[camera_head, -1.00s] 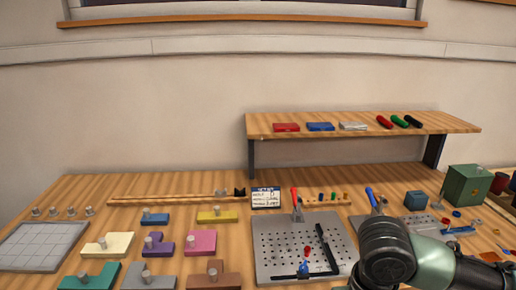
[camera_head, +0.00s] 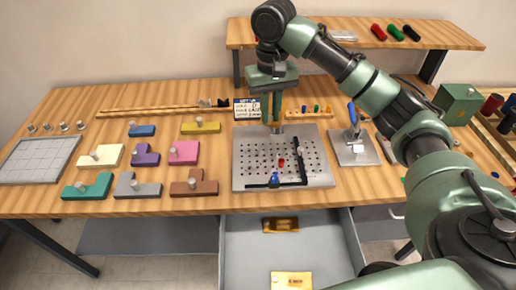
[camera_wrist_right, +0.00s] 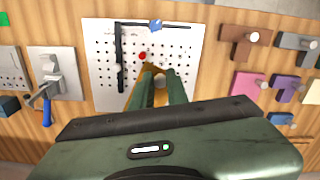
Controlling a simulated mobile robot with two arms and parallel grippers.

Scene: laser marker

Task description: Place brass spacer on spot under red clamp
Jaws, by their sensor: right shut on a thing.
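My right gripper (camera_head: 271,118) points down over the far edge of the perforated metal plate (camera_head: 246,172). It is shut on a brass-coloured piece, taken as the brass spacer (camera_wrist_right: 151,72), which shows between its fingers (camera_wrist_right: 158,88) in the right wrist view. A round grey part (camera_wrist_right: 160,82) shows there too. In the head view the fingers hide the piece and most of the clamp at the plate's far edge; its red handle is not visible. Whether the piece touches the plate cannot be told. My left gripper is not in view.
A black L-shaped fence (camera_head: 300,160), a blue part (camera_head: 275,179) and a small red part (camera_head: 281,162) are on the plate. A blue-handled clamp (camera_head: 352,118) stands to the right. An open drawer (camera_head: 250,250) below holds brass-coloured pieces (camera_head: 281,226). Coloured blocks lie left.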

